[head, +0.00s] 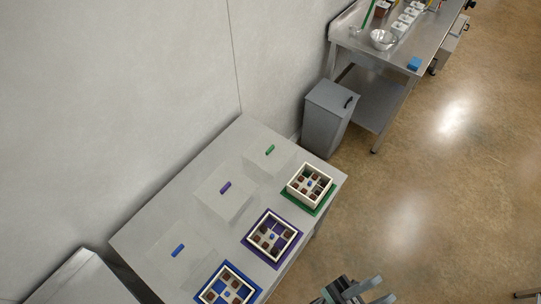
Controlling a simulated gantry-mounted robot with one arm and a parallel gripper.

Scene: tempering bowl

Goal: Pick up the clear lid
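Three clear lids lie in a row on the grey table, faint against its top, each with a small coloured handle. The lid with the green handle (269,149) is at the back, the one with the purple handle (225,187) is in the middle, and the one with the blue handle (177,250) is nearest. My gripper (352,291) shows partly at the bottom edge, right of the table and well apart from the lids. The frame cuts it off, and I cannot tell whether its fingers are open.
Open white divided boxes with brown pieces stand on green (323,208), purple (246,240) and blue (201,294) mats along the table's right side. A grey bin (328,118) and a steel bench (428,38) with a bowl (383,40) stand beyond.

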